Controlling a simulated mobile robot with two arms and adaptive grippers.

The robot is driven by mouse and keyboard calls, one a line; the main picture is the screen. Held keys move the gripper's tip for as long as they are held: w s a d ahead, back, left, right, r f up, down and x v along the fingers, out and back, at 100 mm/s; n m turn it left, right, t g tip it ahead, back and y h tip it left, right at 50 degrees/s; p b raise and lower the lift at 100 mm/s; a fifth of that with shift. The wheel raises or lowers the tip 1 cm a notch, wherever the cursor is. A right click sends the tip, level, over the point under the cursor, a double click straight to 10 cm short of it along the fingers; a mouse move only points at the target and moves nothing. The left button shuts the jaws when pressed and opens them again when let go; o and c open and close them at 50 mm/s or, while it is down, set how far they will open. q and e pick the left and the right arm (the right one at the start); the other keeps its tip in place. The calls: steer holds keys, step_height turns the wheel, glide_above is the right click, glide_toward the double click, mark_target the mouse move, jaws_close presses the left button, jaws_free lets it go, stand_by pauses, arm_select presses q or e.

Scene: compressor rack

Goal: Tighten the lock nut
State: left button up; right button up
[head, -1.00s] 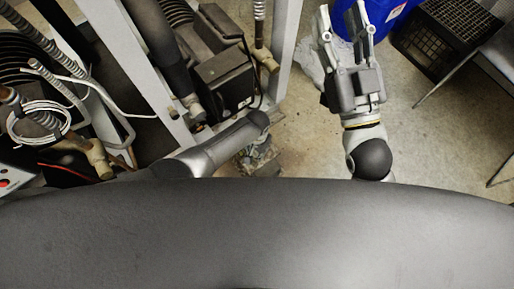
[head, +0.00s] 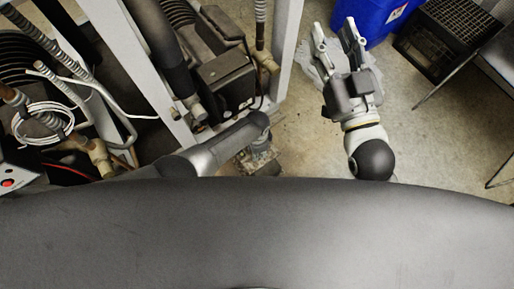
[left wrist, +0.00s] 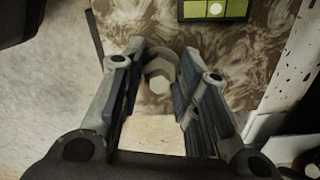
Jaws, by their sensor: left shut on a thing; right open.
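The lock nut (left wrist: 160,76) is a pale hexagonal piece in front of a brown-and-cream mottled surface (left wrist: 221,60) in the left wrist view. My left gripper (left wrist: 162,58) has a finger on each side of it and is shut on it. The nut's far side is hidden. In the head view my left arm's dark end covers the area above a small mottled object on the floor, and the left fingers cannot be made out there. My right gripper (head: 335,38) is open and empty over the floor at the upper right.
The compressor rack's pale frame (head: 287,48) and a dark box (head: 226,82) stand left of my right arm. A blue bin (head: 372,20) and a black crate (head: 440,40) stand at the top right.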

stand_by(0.4)
arm_select(q)
steer(key=o, duration=1)
step_height(320, 180, up, 12)
stand_by(0.3)
stand_by(0.5)
